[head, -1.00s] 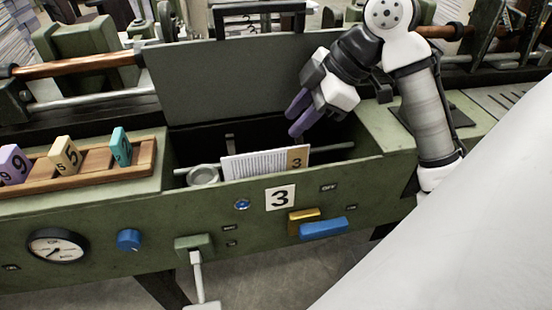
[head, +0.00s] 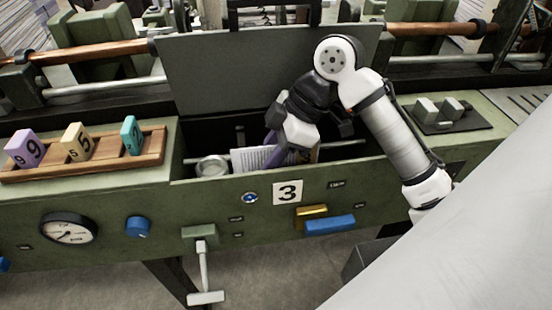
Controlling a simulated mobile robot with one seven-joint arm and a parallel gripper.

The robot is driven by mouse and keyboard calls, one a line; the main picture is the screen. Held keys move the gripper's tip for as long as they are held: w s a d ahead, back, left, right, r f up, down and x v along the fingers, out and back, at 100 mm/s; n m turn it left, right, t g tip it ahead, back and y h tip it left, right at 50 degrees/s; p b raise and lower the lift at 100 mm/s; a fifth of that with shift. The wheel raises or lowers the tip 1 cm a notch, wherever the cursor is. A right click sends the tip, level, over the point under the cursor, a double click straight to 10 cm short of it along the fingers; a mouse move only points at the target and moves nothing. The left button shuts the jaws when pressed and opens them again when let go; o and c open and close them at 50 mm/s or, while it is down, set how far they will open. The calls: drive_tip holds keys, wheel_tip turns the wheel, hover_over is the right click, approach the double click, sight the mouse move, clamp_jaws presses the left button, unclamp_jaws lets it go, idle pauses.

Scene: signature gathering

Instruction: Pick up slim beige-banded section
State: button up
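The slim section (head: 250,158) is a thin stack of white pages with a beige band marked 3 at its right end, standing in the open bin (head: 350,167) behind the "3" label. The gripper body hides most of the beige band (head: 314,153) and the fingertips. Whether the fingers are apart, or touch the section, cannot be made out.
A grey lid (head: 215,75) stands upright behind the bin. A round metal piece (head: 212,166) is at the bin's left. A wooden rack (head: 105,160) with numbered blocks sits further left. The green front wall (head: 195,198) bounds the bin.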

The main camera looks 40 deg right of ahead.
idle(0.4)
clamp_jaws()
idle(0.4)
